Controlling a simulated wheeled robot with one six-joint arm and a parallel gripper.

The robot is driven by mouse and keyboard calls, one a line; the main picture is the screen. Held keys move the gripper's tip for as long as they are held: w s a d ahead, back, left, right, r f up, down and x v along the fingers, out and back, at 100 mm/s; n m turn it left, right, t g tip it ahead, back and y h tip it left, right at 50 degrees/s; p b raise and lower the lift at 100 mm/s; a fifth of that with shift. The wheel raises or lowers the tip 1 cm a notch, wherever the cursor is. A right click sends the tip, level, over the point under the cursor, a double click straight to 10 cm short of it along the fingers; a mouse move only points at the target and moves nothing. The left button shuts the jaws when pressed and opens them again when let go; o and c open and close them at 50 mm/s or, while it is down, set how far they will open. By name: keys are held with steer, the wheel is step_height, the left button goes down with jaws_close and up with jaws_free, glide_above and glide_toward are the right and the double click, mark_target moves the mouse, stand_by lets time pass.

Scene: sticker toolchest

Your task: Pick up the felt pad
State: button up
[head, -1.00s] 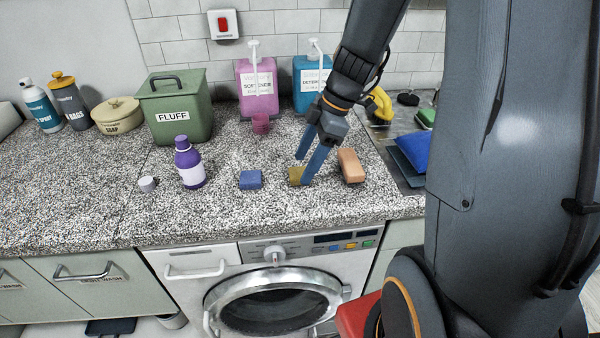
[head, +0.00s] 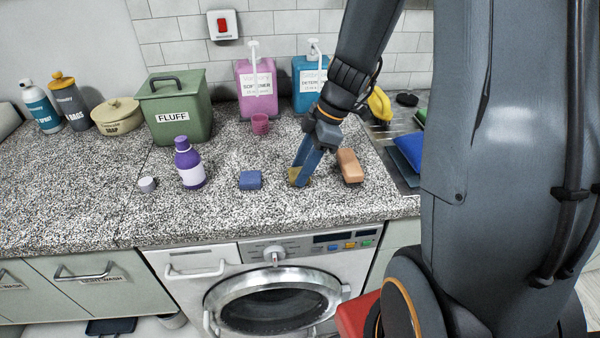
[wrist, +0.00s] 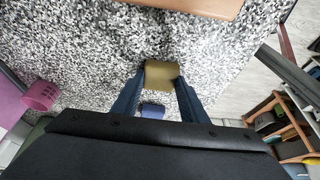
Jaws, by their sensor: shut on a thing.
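The felt pad is a small mustard-yellow block (head: 293,174) on the speckled counter near its front edge, partly hidden by a finger in the head view. In the wrist view, it (wrist: 161,74) sits between the two blue fingertips. My gripper (head: 301,181) reaches down to it from above and is shut on it, with a finger on each side in the wrist view (wrist: 160,84). The pad appears to be at counter level; I cannot see any gap beneath it.
A blue block (head: 250,180) lies to the left and an orange block (head: 350,166) lies close on the right. A purple bottle (head: 189,163) and small white cap (head: 147,184) stand farther left. The front counter strip is clear.

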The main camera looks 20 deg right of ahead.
steer(key=shift+r, duration=0.1)
step_height(320, 180, up, 10)
steer(key=b, duration=0.1)
steer(key=shift+b, duration=0.35)
steer(key=shift+o, duration=1.3)
steer(key=shift+c, duration=0.9)
steer(key=shift+s, duration=0.15)
